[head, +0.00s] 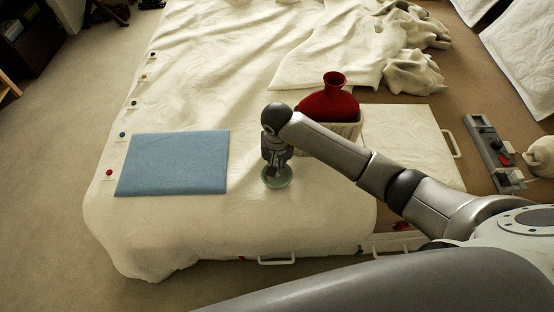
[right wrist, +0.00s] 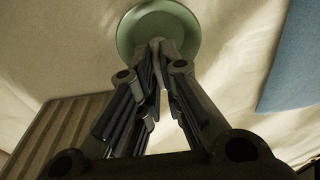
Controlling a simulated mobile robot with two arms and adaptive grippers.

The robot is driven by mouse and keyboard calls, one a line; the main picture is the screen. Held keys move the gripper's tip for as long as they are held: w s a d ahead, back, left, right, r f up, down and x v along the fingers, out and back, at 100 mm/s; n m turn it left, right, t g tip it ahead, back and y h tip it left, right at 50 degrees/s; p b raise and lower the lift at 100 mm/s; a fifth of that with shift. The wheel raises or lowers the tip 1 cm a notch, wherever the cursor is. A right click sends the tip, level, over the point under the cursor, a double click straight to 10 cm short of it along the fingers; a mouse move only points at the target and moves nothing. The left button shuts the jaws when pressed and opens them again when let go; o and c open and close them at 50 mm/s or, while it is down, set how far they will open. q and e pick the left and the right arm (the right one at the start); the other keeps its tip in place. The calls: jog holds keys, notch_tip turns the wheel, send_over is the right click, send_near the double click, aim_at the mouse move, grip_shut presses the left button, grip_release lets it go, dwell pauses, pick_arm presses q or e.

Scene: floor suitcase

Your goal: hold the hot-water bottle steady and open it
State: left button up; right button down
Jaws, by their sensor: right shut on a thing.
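The red hot-water bottle (head: 328,104) stands upright in a pale slatted holder (head: 349,133) on the bed, its neck pointing up. No stopper can be made out on its dark mouth. My right gripper (head: 276,171) points down at a small green dish (head: 288,179), left of and nearer than the bottle. In the right wrist view the fingertips (right wrist: 158,43) come together over the green dish (right wrist: 133,27). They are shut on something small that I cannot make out. My left gripper is not in view.
A blue folded cloth (head: 172,163) lies left of the dish. A cream board with a handle (head: 405,135) lies right of the bottle. A grey device (head: 490,148) lies further right. Rumpled bedding (head: 412,58) is at the back. Bare sheet surrounds the dish.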

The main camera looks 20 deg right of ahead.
aim_at(277, 165)
jog(key=shift+f, duration=0.5)
jog(key=c, duration=1.5)
grip_release()
jog(key=shift+r, duration=0.1)
notch_tip(277, 165, up, 7)
jog(key=p, duration=0.4)
